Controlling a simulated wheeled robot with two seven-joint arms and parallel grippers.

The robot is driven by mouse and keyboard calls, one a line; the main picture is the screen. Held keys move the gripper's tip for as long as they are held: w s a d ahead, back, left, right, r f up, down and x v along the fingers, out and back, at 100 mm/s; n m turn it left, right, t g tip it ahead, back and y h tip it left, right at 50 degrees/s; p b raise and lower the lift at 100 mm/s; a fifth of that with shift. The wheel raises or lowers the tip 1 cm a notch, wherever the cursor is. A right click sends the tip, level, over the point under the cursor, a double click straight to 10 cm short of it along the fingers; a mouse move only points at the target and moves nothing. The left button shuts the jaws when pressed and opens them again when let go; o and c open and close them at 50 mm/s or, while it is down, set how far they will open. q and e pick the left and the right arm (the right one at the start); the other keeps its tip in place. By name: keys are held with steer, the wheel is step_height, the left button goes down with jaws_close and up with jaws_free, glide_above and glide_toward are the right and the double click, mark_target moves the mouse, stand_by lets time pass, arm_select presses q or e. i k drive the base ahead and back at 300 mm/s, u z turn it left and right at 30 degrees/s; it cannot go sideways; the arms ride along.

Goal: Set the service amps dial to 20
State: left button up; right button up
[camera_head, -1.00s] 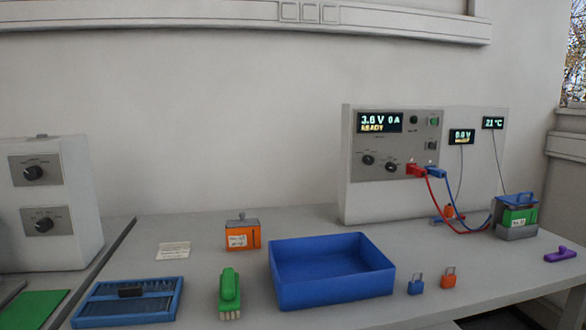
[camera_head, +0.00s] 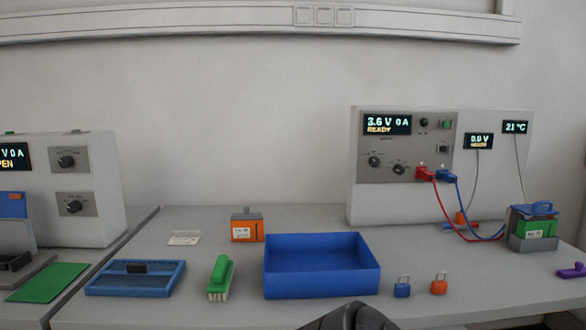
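The battery cycler (camera_head: 445,205) stands at the back right of the bench. Its display (camera_head: 386,124) reads 3.6 V, 0 A, READY. Two dark dials sit below it, a left dial (camera_head: 374,161) and a right dial (camera_head: 399,169); their labels are too small to read. A second cabinet (camera_head: 95,225) at the left has an upper dial (camera_head: 66,161) and a lower dial (camera_head: 73,207); I cannot read their settings. I cannot tell which one is the service amps dial. A dark part of my arm shows at the bottom centre. Neither gripper's fingers are in view.
A blue tray (camera_head: 320,283), green brush (camera_head: 219,278), orange battery (camera_head: 247,231) and blue frame (camera_head: 135,291) lie on the bench. Blue (camera_head: 402,289) and orange (camera_head: 439,286) padlocks stand right of the tray. Red and blue leads run from the cycler to a green battery (camera_head: 536,229).

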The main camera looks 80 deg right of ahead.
mark_target(398, 170)
steer(key=k, duration=0.65)
steer(key=z, duration=0.95)
